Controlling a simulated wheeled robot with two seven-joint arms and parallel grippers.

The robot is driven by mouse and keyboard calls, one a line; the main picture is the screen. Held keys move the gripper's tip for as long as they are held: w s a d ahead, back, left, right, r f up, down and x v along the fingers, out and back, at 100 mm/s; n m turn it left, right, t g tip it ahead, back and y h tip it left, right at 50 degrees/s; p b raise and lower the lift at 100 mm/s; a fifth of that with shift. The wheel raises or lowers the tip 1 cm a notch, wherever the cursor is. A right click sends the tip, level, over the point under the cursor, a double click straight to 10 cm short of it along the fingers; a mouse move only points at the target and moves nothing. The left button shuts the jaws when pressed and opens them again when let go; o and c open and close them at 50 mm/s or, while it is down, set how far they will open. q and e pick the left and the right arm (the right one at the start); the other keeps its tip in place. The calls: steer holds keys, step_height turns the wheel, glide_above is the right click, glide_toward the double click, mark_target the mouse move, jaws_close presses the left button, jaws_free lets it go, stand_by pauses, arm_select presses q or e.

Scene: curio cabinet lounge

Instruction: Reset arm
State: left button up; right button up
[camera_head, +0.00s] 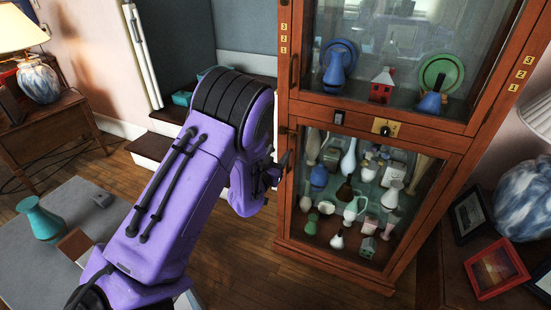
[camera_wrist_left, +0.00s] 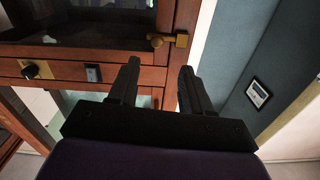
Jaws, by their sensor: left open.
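My left arm reaches in from the lower left in the head view, purple with black joints. Its gripper (camera_head: 272,176) is beside the left edge of the wooden curio cabinet (camera_head: 284,225), near a dark handle. In the left wrist view the two black fingers of the gripper (camera_wrist_left: 158,88) are apart with nothing between them. The cabinet's wooden frame (camera_wrist_left: 150,70) and a brass latch (camera_wrist_left: 180,40) are ahead of the fingers; I cannot tell whether they touch. My right gripper is in neither view.
The cabinet's glass doors show several vases and figurines inside. A side table (camera_head: 45,135) with a lamp stands at left. A grey table (camera_head: 75,195) with a teal vase (camera_head: 40,218) is lower left. Picture frames (camera_head: 497,268) stand at right. Wood floor (camera_head: 235,265) is clear before the cabinet.

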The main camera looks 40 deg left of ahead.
arm_select(q)
steer(key=shift+s+d, duration=0.15)
steer(key=shift+s, duration=0.55)
